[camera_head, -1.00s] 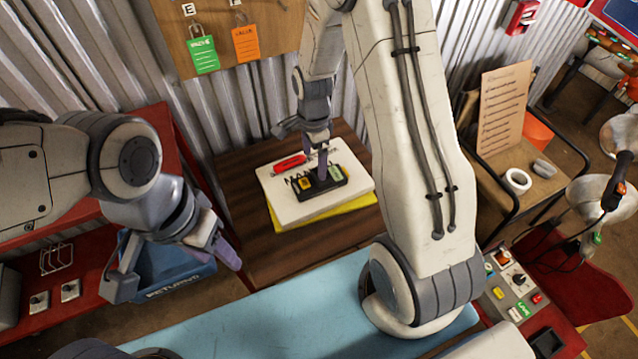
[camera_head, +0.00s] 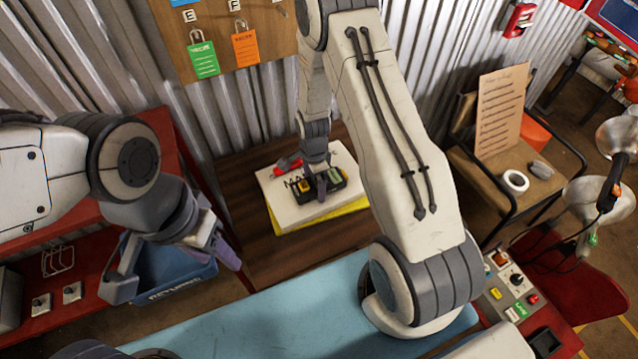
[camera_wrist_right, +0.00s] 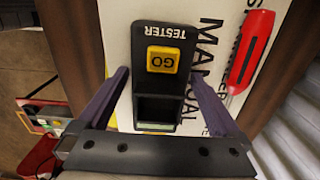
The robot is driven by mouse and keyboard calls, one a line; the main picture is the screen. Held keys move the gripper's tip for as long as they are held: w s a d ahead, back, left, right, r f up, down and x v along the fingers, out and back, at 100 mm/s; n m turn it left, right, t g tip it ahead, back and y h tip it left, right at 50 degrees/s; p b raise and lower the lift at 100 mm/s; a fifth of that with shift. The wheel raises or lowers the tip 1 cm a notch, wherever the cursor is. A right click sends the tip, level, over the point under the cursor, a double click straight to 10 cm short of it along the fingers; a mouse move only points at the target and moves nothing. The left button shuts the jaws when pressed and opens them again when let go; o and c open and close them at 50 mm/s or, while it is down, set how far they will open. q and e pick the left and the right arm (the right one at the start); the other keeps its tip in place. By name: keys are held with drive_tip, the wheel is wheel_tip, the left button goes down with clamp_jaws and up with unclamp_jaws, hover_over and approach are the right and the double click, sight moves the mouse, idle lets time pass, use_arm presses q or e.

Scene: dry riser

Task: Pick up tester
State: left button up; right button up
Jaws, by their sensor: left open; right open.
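The tester (camera_wrist_right: 160,85) is a black block with a yellow GO button and the word TESTER, seen in the right wrist view. It lies on a white manual (camera_wrist_right: 120,25), and it also shows in the head view (camera_head: 338,186). My right gripper (camera_wrist_right: 158,88) is open, with one purple finger on either side of the tester and gaps visible between fingers and block. In the head view my right gripper (camera_head: 319,184) partly hides the tester from above.
A red tool (camera_wrist_right: 250,50) lies on the manual next to the tester; it also shows in the head view (camera_head: 287,164). The manual rests on a yellow one (camera_head: 338,218) on a brown table (camera_head: 245,235). A blue returns bin (camera_head: 175,275) stands at left.

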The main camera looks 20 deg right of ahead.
drive_tip(key=c, duration=1.5)
drive_tip(key=shift+r, duration=0.15)
drive_tip(key=shift+r, duration=0.55)
wheel_tip(320, 180, up, 2)
drive_tip(key=shift+w+r+b, duration=0.1)
drive_tip(key=shift+r+b, duration=0.15)
drive_tip(key=shift+b, duration=0.1)
drive_tip(key=w+d+r, duration=0.2)
drive_tip(key=d, duration=0.1)
drive_tip(key=w+d+r+b, duration=0.1)
drive_tip(key=w+d+r, duration=0.1)
drive_tip(key=d+r, duration=0.1)
drive_tip(key=w+d+r, duration=0.2)
drive_tip(key=d, duration=0.2)
drive_tip(key=shift+r+b, duration=0.15)
drive_tip(key=shift+b, duration=0.15)
